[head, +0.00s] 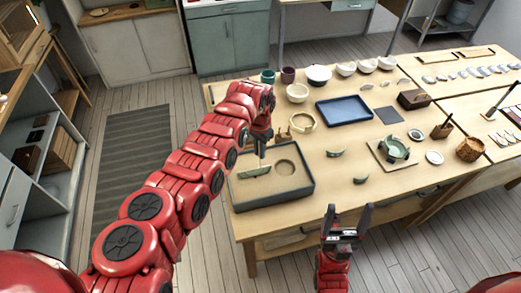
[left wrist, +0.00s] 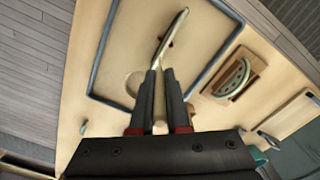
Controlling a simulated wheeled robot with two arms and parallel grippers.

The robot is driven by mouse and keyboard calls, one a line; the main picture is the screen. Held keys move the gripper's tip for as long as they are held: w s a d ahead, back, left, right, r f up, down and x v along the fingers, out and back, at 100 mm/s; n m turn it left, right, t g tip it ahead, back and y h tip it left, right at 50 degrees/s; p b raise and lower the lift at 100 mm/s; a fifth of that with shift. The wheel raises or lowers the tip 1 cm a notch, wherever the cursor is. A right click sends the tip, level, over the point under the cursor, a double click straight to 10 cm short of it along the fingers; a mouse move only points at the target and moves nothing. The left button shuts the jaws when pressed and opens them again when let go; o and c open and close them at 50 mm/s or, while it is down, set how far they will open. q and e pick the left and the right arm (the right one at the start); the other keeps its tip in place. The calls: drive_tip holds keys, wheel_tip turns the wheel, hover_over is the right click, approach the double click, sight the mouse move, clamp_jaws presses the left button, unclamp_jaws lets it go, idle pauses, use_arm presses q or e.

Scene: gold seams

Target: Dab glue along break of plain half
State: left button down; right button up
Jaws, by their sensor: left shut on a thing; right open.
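A pale green half piece (head: 254,172) stands in the shallow dark-rimmed tray (head: 303,192), left of a round hollow (head: 285,167). In the left wrist view, the half (left wrist: 173,36) shows as a thin curved strip beyond the fingertips. My left gripper (head: 262,152) is above the tray, close to the half. It is shut on a thin pale stick (left wrist: 160,100), pointing toward the half. Whether the stick's tip touches the break edge cannot be told. My right gripper (head: 348,214) is open and empty, in front of the table's near edge.
Loose green shards (head: 335,153) lie right of the tray. A blue tray (head: 344,111), a cream ring-shaped bowl (head: 303,123) and several white bowls stand behind. A green vessel (head: 394,150) sits on a board at right. Bare tabletop lies around the shards.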

use_arm(q)
drive_tip(key=a+p, duration=0.2)
drive_tip(key=p, duration=0.1)
drive_tip(key=shift+s+r, duration=0.15)
drive_tip(key=shift+s, duration=0.2)
drive_tip(key=shift+f, duration=0.35)
idle(1.2)
drive_tip(key=shift+r, duration=0.2)
idle(0.3)
drive_tip(key=a+p, duration=0.2)
drive_tip(key=p, duration=0.1)
drive_tip(key=shift+s+a+r, duration=0.15)
drive_tip(key=shift+s+r, duration=0.05)
drive_tip(key=shift+s, duration=0.15)
